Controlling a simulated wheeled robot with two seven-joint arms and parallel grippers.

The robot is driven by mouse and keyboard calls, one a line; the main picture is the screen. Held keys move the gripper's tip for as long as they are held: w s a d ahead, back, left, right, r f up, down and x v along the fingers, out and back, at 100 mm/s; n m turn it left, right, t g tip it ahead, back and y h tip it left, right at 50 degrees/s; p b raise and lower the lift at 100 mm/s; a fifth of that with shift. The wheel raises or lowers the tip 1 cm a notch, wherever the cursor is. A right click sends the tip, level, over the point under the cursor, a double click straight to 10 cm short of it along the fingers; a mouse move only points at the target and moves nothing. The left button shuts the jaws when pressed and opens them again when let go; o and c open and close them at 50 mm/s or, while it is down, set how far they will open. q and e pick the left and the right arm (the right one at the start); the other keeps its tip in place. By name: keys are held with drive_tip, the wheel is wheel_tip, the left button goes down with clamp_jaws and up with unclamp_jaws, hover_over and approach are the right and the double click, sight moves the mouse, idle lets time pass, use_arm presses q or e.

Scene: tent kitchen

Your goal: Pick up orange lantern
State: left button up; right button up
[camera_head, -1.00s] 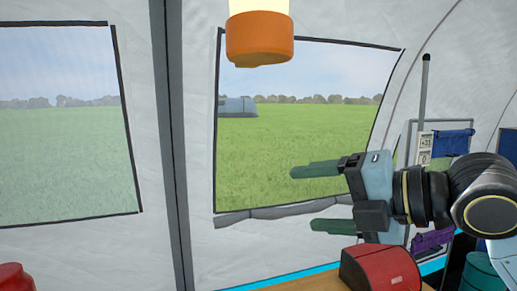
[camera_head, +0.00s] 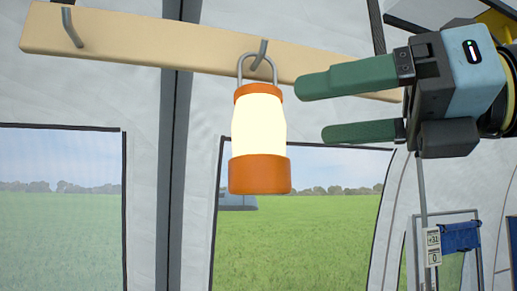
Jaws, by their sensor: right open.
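The orange lantern (camera_head: 259,134) has a glowing cream body, an orange cap and base, and a grey wire handle. It hangs upright by that handle from a metal hook (camera_head: 261,52) on a wooden rail. My right gripper (camera_head: 309,110) is open and empty to the right of the lantern, its two green fingers pointing left at about the height of the lantern's upper half. In the picture a gap shows between the fingertips and the lantern; the depth between them is hard to tell. My left gripper is not in view.
Grey tent wall and windows lie behind. A blue cloth (camera_head: 461,237) hangs on a rack at the lower right.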

sight(283, 122)
drive_tip(key=x, duration=0.8)
drive_tip(key=shift+w+a+f+p, duration=0.1)
drive_tip(key=shift+w+a+p, duration=0.2)
drive_tip(key=shift+w+p, duration=0.05)
drive_tip(key=shift+d, duration=0.15)
drive_tip(key=shift+c, duration=0.6)
drive_tip(key=c, duration=1.2)
drive_tip(key=shift+c, duration=0.2)
